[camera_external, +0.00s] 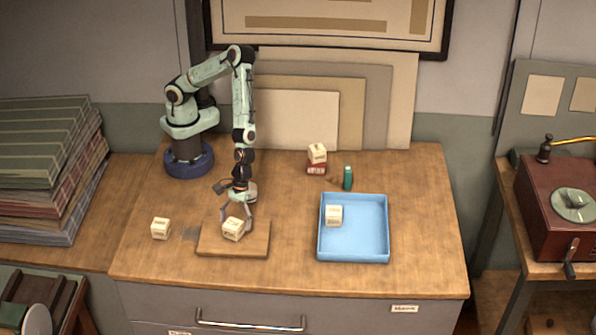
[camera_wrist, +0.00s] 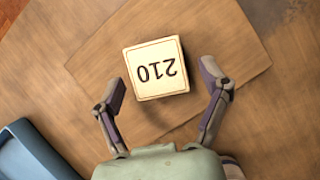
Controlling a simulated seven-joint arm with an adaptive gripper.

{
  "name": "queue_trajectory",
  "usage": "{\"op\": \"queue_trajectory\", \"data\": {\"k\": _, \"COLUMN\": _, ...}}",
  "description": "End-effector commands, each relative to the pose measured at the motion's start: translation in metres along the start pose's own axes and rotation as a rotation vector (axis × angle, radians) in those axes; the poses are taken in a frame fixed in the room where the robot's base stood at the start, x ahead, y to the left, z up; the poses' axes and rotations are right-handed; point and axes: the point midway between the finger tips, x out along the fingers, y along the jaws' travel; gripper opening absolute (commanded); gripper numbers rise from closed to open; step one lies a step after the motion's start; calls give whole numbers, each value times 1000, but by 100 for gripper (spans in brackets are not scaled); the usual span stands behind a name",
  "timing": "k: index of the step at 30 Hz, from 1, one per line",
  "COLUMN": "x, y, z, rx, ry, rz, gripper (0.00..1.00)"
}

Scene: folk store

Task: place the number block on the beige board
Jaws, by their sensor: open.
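A cream number block (camera_external: 233,229) rests on the flat beige-brown board (camera_external: 236,249) near the front of the table. In the wrist view the block's top face (camera_wrist: 156,68) reads "210", upside down, and the board (camera_wrist: 232,42) lies beneath it. My gripper (camera_external: 236,214) is low over the board and open. In the wrist view its fingers (camera_wrist: 162,78) stand apart on either side of the block, with visible gaps between fingers and block.
Another cream block (camera_external: 160,229) sits left of the board. A third (camera_external: 334,215) lies in the blue tray (camera_external: 378,256) at right. A further block (camera_external: 317,153) tops a red box (camera_external: 316,168), beside a small green bottle (camera_external: 347,178). The table's front right is clear.

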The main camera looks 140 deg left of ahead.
Motion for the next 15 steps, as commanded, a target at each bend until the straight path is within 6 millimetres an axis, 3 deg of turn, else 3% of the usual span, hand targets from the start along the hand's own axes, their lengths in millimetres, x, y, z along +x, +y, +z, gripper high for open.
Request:
{"op": "queue_trajectory", "data": {"k": 5, "x": -28, "y": 2, "z": 0, "rx": 0, "ry": 0, "rz": 7, "gripper": 76}}
{"op": "queue_trajectory", "data": {"k": 15, "x": -102, "y": 1, "z": 0, "rx": -1, "ry": 1, "rz": 6, "gripper": 76}}
